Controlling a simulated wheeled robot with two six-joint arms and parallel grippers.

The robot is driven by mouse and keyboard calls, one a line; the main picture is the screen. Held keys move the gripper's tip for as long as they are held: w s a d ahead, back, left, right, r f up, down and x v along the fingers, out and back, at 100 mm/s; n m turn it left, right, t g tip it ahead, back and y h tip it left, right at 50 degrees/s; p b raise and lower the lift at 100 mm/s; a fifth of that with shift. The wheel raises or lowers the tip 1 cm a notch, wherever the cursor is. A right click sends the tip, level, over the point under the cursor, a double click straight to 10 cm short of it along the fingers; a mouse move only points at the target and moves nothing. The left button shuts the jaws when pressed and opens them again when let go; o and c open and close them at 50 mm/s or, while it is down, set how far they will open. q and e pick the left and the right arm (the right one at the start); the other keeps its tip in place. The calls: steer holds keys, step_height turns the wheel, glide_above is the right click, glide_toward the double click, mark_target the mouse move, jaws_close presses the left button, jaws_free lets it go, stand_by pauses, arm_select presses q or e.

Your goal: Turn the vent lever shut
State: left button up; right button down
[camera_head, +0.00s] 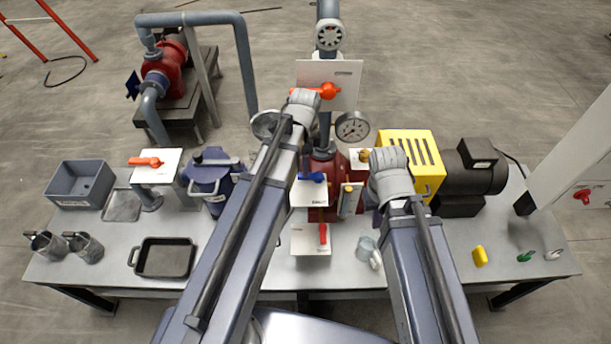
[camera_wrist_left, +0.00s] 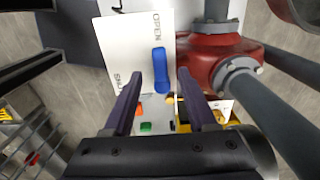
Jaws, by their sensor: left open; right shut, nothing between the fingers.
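In the left wrist view the blue lever (camera_wrist_left: 160,70) stands lengthwise on the plate (camera_wrist_left: 125,60). The word OPEN is by its upper end, and SHUT is lower left. My left gripper (camera_wrist_left: 160,78) is open, its fingers on either side of the lever's lower part; contact is not clear. In the head view my left arm hides this gripper. My right gripper is hidden behind its arm.
Other levers are near: an orange one (camera_head: 328,90) above, a yellow one (camera_head: 348,190) to the right and a red one (camera_head: 322,233) below.

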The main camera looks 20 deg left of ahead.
mark_target(311, 177)
arm_select(q)
step_height(311, 177, down, 4)
steer(key=b, duration=0.3)
steer(key=shift+f, duration=0.15)
steer(key=shift+c, duration=0.2)
jaws_close()
